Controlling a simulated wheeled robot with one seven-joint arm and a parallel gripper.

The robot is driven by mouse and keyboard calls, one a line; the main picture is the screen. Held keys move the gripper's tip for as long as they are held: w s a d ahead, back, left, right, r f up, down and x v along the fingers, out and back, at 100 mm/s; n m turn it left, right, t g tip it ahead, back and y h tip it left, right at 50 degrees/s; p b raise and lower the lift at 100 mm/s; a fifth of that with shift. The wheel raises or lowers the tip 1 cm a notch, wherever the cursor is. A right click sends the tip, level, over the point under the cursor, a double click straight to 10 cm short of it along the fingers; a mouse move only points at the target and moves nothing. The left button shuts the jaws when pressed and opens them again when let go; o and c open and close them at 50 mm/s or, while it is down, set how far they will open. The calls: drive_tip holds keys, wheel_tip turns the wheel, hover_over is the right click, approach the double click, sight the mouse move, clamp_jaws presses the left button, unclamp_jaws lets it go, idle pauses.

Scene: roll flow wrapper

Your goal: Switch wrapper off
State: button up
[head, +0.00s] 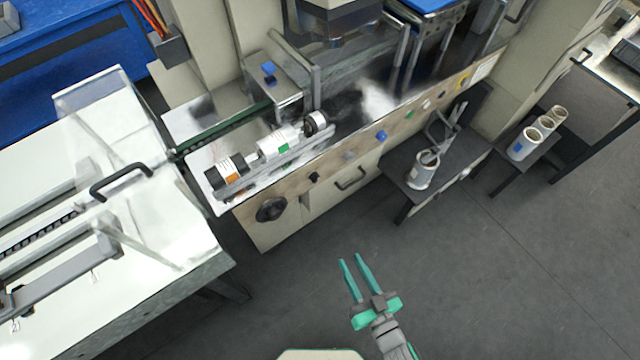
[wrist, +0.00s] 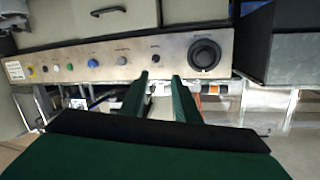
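The wrapper (head: 330,195) is a beige machine with a control panel (head: 300,186) along its front. The panel has a large black round dial (head: 270,209), a small black switch (head: 314,177), a grey knob (head: 348,157), a blue knob (head: 381,136) and small coloured buttons. In the wrist view, the panel shows the dial (wrist: 204,54), the small black switch (wrist: 155,58) and the blue knob (wrist: 92,62). I cannot tell which one is the off control. My gripper (head: 352,259) is open and empty, in front of the panel. Its green fingers (wrist: 160,78) appear below the small black switch.
A conveyor table (head: 190,235) with a black handle stands at the left. Rolls and cylinders lie on the machine's ledge (head: 217,205). A dark stand (head: 400,170) holds a white cup with tools, and more white cups (head: 524,143) stand further right. The grey floor in front is clear.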

drive_tip(key=w+f+y, duration=0.2)
drive_tip(key=w, duration=0.8)
drive_tip(key=m+y, duration=0.1)
drive_tip(key=y, duration=0.1)
approach(317, 180)
drive_tip(key=x, duration=0.8)
drive_tip(key=shift+f, duration=0.15)
clamp_jaws()
